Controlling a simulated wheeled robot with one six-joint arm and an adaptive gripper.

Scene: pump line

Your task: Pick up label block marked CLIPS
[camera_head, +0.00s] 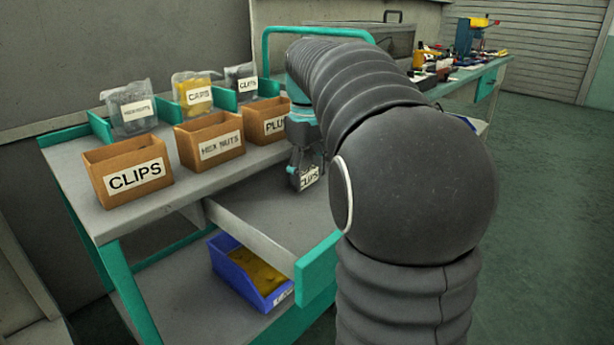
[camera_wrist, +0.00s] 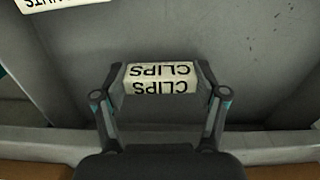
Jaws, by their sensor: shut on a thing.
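The label block marked CLIPS (camera_wrist: 160,79) is a small white block with dark lettering, upside down in the wrist view. My gripper (camera_wrist: 160,85) is shut on it, with one finger at each end of the block. In the head view my gripper (camera_head: 304,172) holds the block (camera_head: 309,178) at the workbench, right of the cardboard boxes. My arm hides part of the bench behind it. I cannot tell from these frames how far the block is above the surface.
Cardboard boxes labelled CLIPS (camera_head: 135,180) and HEX NUTS (camera_head: 221,146) and a partly hidden one (camera_head: 266,124) stand on the bench (camera_head: 135,212). Bags (camera_head: 130,107) stand behind them. Another label (camera_wrist: 62,5) lies at the wrist view's top left. A blue bin (camera_head: 232,274) is on the lower shelf.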

